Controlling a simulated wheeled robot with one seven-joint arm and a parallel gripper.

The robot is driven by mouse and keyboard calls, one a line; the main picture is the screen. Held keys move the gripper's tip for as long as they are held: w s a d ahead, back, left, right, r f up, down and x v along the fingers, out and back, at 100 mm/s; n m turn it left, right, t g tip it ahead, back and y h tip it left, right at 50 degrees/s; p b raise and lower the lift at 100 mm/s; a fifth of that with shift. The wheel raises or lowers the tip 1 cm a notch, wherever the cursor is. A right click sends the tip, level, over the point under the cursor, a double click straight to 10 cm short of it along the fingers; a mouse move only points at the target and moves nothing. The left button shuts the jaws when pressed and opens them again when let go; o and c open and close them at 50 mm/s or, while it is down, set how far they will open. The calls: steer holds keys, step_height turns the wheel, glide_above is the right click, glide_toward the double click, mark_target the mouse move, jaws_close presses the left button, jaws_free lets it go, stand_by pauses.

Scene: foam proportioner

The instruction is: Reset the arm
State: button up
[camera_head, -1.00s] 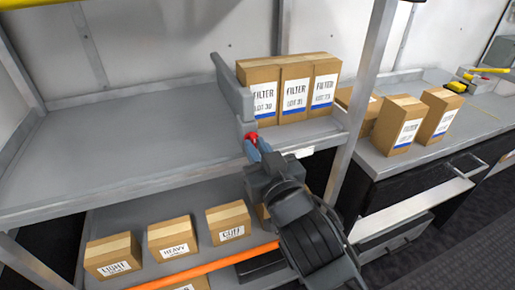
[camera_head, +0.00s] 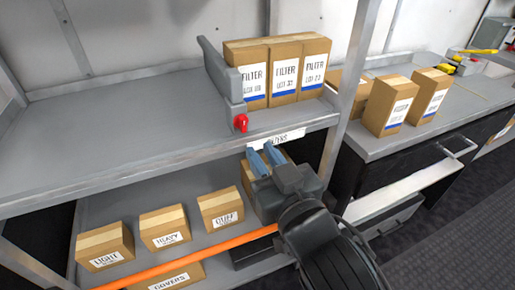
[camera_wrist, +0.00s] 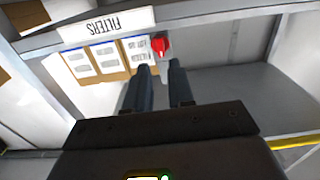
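My gripper (camera_head: 264,158) is in front of the shelf, below and to the right of a red knob (camera_head: 240,122) at the front end of a grey divider (camera_head: 222,72). Its two blue-grey fingers are apart with a gap between them and nothing held. In the wrist view the fingers of my gripper (camera_wrist: 158,72) also stand apart, and the red knob (camera_wrist: 160,45) shows beyond their tips, not touched.
Three filter boxes (camera_head: 284,75) stand right of the divider on the upper shelf (camera_head: 120,130). The upper shelf's left is clear.

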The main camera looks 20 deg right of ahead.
steer(key=shift+s, duration=0.1)
stand_by(0.4)
steer(key=s+d+f+g, duration=0.1)
steer(key=s+f, duration=0.1)
steer(key=s, duration=0.9)
steer(key=s+d+f+g, duration=0.1)
steer(key=s+d+f, duration=0.1)
steer(key=s, duration=0.8)
steer(key=s+d+f+g, duration=0.1)
steer(key=s+d+f, duration=0.1)
steer(key=s, duration=0.9)
steer(key=shift+s+f+y, duration=0.3)
steer(key=shift+f, duration=0.2)
